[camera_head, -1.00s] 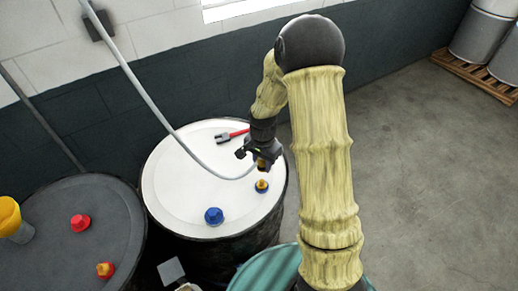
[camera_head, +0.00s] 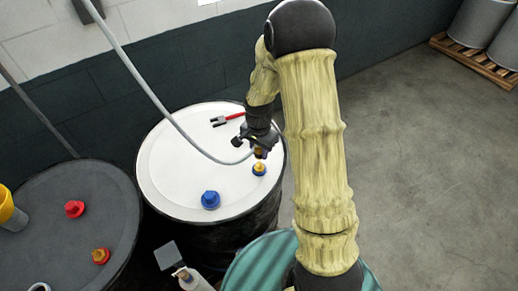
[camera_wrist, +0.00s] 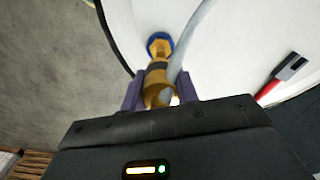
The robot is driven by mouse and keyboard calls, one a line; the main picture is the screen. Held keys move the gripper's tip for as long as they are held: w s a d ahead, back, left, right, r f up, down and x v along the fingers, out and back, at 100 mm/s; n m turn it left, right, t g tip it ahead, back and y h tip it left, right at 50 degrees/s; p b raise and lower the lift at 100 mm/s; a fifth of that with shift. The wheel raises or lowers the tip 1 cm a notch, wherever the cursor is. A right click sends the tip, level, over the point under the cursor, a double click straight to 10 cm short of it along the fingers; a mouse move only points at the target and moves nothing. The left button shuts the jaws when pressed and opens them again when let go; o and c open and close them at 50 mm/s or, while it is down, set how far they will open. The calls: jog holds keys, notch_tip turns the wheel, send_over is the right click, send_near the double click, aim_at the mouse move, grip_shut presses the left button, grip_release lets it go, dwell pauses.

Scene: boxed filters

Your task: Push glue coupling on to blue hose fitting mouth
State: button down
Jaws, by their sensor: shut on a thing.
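The glue coupling (camera_wrist: 157,88) is a brass-coloured tube on the end of a grey hose. My gripper (camera_wrist: 159,92) is shut on it, with a purple finger on each side. My gripper (camera_head: 260,150) is above the right part of the white drum lid in the head view. The blue hose fitting (camera_head: 258,171) has a yellow mouth and stands on this lid just below the coupling. In the wrist view the blue fitting (camera_wrist: 159,43) lies just beyond the coupling's far end, roughly in line. I cannot tell whether they touch.
The grey hose (camera_head: 150,88) runs from the wall to my gripper. A red-handled tool (camera_head: 228,118) and a blue cap (camera_head: 210,200) lie on the white drum's lid (camera_head: 165,165). A dark drum (camera_head: 65,245) with red fittings stands left. A bottle (camera_head: 190,279) is in front.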

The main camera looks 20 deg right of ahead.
aim_at(259, 163)
jog(key=shift+f+b, duration=0.9)
jog(key=shift+f, duration=0.6)
jog(key=shift+w, duration=0.15)
jog(key=shift+a, duration=0.2)
jog(key=shift+d, duration=0.4)
jog(key=shift+s, duration=0.2)
jog(key=shift+a, duration=0.15)
jog(key=shift+w+a, duration=0.1)
jog(key=shift+a, duration=0.05)
jog(key=shift+f+b, duration=1.6)
jog(key=shift+f, duration=0.4)
